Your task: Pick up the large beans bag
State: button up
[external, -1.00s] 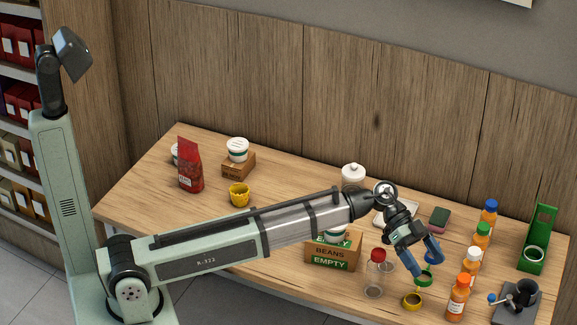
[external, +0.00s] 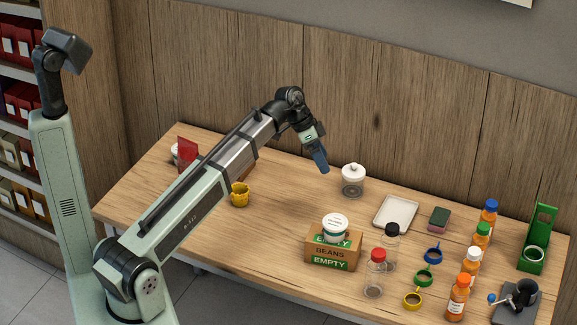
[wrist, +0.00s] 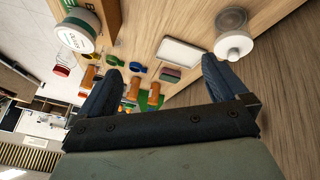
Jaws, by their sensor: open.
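A red bag (external: 187,147), probably the beans bag, stands upright at the far left of the table. My arm crosses in front of it and hides its lower part in the external view. It does not show in the wrist view. My gripper (external: 321,160) is raised over the back middle of the table, well to the right of the bag, with its fingers pointing down. In the wrist view my gripper (wrist: 160,72) has its two blue fingers spread wide with nothing held between them.
A glass jar with a white lid (external: 353,181) stands just right of my gripper. A box marked BEANS EMPTY (external: 333,252) with a white tub stands at the front. A yellow cup (external: 240,195) is near my arm. Bottles and rings crowd the right.

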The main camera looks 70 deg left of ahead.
jog(key=s+a+r+n+g+y, duration=0.25)
jog(key=s+a+n, duration=0.25)
jog(key=s+a, duration=1.1)
notch_tip(320, 180, up, 3)
jog(key=n+g+y, duration=0.2)
jog(key=n, duration=0.3)
send_over(188, 150)
jog(key=a, duration=0.1)
jog(key=shift+w+a+f+h, duration=0.15)
jog(key=shift+w+f+h, duration=0.1)
jog(key=shift+f, duration=6.7)
jog(key=shift+c, duration=0.4)
jog(key=c, duration=1.2)
